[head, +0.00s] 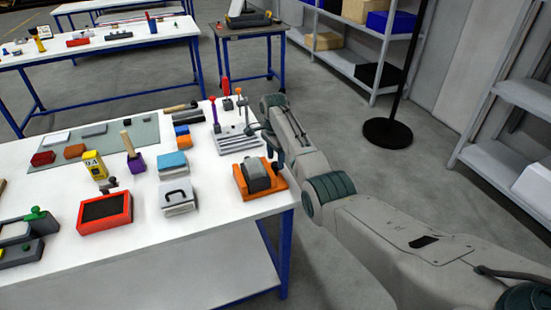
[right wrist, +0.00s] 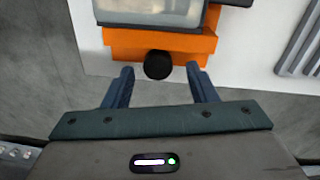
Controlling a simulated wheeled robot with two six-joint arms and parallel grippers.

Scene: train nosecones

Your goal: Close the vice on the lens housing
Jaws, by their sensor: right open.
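An orange vice (head: 276,188) sits near the right front corner of the white table, with a grey block, seemingly the lens housing (head: 257,176), in it. In the right wrist view the vice's orange body (right wrist: 200,45) carries a round black knob (right wrist: 158,65) facing my gripper. A pale, glassy-looking housing (right wrist: 150,10) shows at the top, cut off by the frame. My right gripper (right wrist: 160,69) is open, its two dark blue fingers on either side of the knob, with gaps visible. In the head view the arm partly hides the fingers. My left gripper is not in view.
A grey slotted rack (head: 235,140) with upright tools stands behind the vice. An orange-red tray (head: 104,213), a grey box with a handle (head: 178,197) and several small items fill the table's left. The table's right edge is close to the vice.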

